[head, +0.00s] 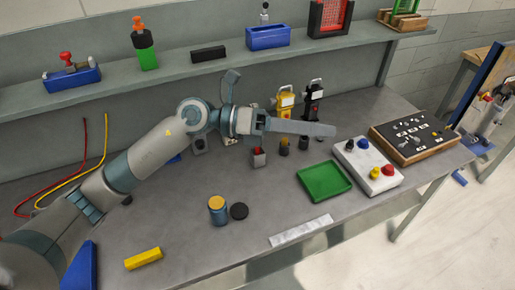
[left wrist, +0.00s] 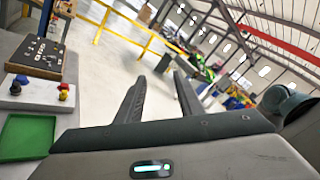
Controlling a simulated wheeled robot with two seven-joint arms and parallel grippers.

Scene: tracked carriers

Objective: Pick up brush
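I cannot pick out a brush for certain in either view. A black oblong block (head: 209,54) lies on the shelf; I cannot tell whether it is a brush. My left gripper (head: 332,130) reaches rightward over the middle of the workbench, above several small pots and short of the white button box. In the left wrist view my left gripper (left wrist: 159,76) has its two dark fingers apart with nothing held between them. My right gripper is not in view.
The workbench (head: 185,240) holds a green tray (head: 324,181), a white button box (head: 367,166), a dark switch panel (head: 413,137), a yellow block (head: 143,259) and a blue jar (head: 218,214). The shelf (head: 185,72) carries a blue bin (head: 268,38) and a green bottle (head: 147,58).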

